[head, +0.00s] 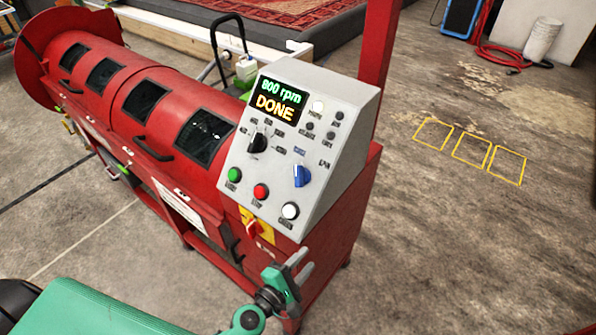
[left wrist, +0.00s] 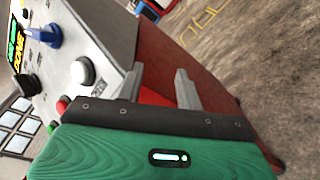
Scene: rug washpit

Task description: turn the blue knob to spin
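The blue knob (head: 301,175) sits on the right side of the sloped grey control panel (head: 338,120); it also shows at the upper left in the left wrist view (left wrist: 48,36). Its grip looks roughly upright; the small labels around it are too blurred to read surely. The panel's display (head: 277,99) reads "800 rpm" and "DONE". My left gripper (head: 303,265) is below the panel's lower right edge, apart from the knob. In the left wrist view its two grey fingers (left wrist: 160,85) stand apart with nothing between them. My right gripper is not in view.
Near the knob are a white button (head: 290,211), a red button (head: 260,191), a green button (head: 234,174) and a black knob (head: 257,142). A red-and-yellow switch (head: 254,225) sticks out below the panel. The red drum machine (head: 150,95) extends left. Floor on the right is open.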

